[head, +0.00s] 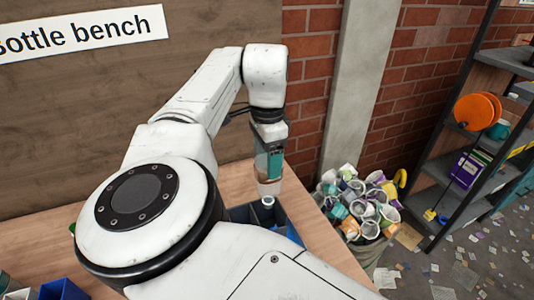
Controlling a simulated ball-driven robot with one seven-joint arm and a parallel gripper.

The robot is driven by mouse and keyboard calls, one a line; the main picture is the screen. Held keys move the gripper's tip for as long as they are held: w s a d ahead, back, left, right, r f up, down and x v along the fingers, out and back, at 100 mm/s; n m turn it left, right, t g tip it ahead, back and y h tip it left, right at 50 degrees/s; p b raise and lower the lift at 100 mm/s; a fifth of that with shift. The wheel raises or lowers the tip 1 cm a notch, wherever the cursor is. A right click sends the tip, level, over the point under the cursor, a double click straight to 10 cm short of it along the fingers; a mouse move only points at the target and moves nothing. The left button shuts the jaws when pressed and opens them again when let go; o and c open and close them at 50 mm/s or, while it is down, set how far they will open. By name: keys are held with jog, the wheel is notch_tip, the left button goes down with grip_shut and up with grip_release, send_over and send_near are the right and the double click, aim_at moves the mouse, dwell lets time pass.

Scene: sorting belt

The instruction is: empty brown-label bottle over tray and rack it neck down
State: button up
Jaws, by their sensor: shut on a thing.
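My gripper (269,168) points down over the right part of the bench, with teal fingers shut on a bottle (268,187). The bottle shows a tan-brown band at the fingers and a pale part below it. A small pale round end (267,201) shows just under the bottle; I cannot tell whether it is its neck or another bottle. Directly below is a dark blue divided rack (290,233), partly hidden by my arm. I cannot tell whether the bottle touches the rack. No tray can be made out.
The wooden bench (235,183) is bare around the rack's far side. A blue bin (62,289) stands at the lower left. A bin heaped with cups (362,205) stands on the floor past the bench's right edge. A dark shelf (470,165) is at the far right.

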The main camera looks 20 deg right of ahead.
jog(key=shift+f+b, duration=2.1)
jog(key=shift+f, duration=5.05)
jog(key=o, duration=1.2)
notch_tip(320, 180, up, 11)
jog(key=shift+f+b, duration=0.1)
jog(key=shift+b, duration=0.8)
